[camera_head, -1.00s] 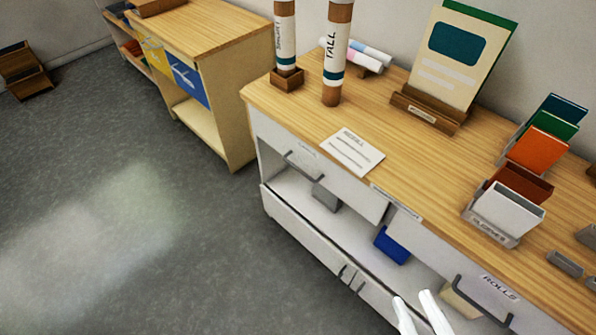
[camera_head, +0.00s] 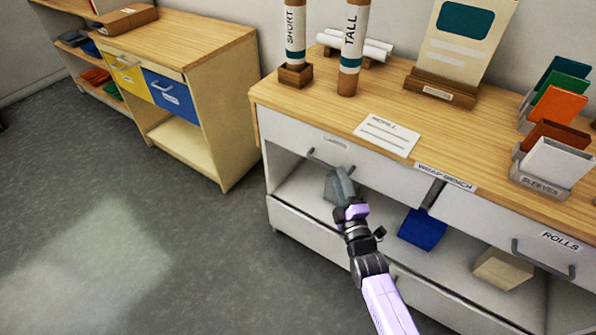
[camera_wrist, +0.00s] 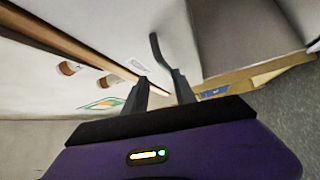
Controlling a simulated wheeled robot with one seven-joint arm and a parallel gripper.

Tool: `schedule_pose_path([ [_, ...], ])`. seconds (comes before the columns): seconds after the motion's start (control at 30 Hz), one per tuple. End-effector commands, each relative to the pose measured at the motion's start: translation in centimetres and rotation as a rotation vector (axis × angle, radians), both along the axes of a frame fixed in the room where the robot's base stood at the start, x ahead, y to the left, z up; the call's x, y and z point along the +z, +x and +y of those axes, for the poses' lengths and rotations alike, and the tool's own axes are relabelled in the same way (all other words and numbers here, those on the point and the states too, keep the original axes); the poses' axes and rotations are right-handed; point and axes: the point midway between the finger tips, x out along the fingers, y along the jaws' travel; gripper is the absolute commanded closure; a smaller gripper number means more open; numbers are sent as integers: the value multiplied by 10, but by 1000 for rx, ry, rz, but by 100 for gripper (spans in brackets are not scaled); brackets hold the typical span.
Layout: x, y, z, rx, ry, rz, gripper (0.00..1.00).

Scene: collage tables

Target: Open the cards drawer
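The upper-left drawer (camera_head: 300,140) of the wrap bench is shut, with a white front. Its small label (camera_head: 336,143) is too blurred to read surely. A grey bar handle (camera_head: 329,160) is on its front. My gripper (camera_head: 343,172) is close to this handle, at its right end, with the arm reaching up from below. In the wrist view, the two dark fingers of my gripper (camera_wrist: 161,85) are apart, and the dark curved handle (camera_wrist: 156,48) is just beyond the right fingertip. I cannot tell whether they touch. Nothing is visibly held.
The bench's rolls drawer (camera_head: 500,240) is at the right, with its own handle. A second cabinet (camera_head: 222,100) with yellow and blue drawers stands left. Open floor lies in front.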

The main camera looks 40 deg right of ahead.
Motion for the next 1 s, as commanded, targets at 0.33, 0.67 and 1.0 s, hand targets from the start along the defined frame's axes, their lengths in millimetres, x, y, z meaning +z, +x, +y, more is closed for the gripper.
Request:
schedule_pose_path([
  [0.33, -17, -2, 4, -41, -284, 145, 68],
  [0.67, -10, 39, -15, -41, -285, 145, 68],
  [1.0, -8, 65, -26, -39, -283, 146, 68],
])
